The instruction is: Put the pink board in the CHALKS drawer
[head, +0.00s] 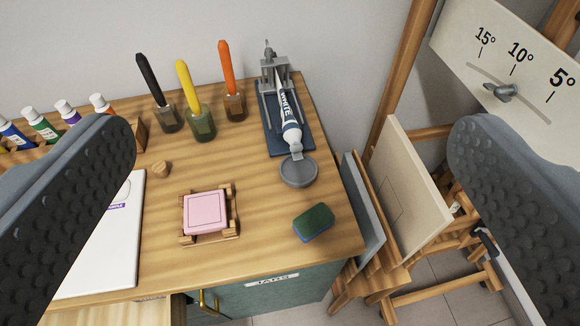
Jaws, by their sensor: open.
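The pink board (206,212) is a small flat square. It lies on a small wooden rack (233,224) on the table top, left of the picture's middle. My gripper (290,185) is open and empty, its two dark padded fingers wide apart at the left and right of the picture. An open wooden drawer (130,312) shows at the bottom left, partly cut off. No CHALKS label is readable.
A green and blue sponge (314,222), a grey dish (299,172) and a white paint tube (289,125) on a stand lie right of the board. Several markers in jars stand behind (198,120). A white pad (110,250) lies left. Canvases and easels (405,190) stand right.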

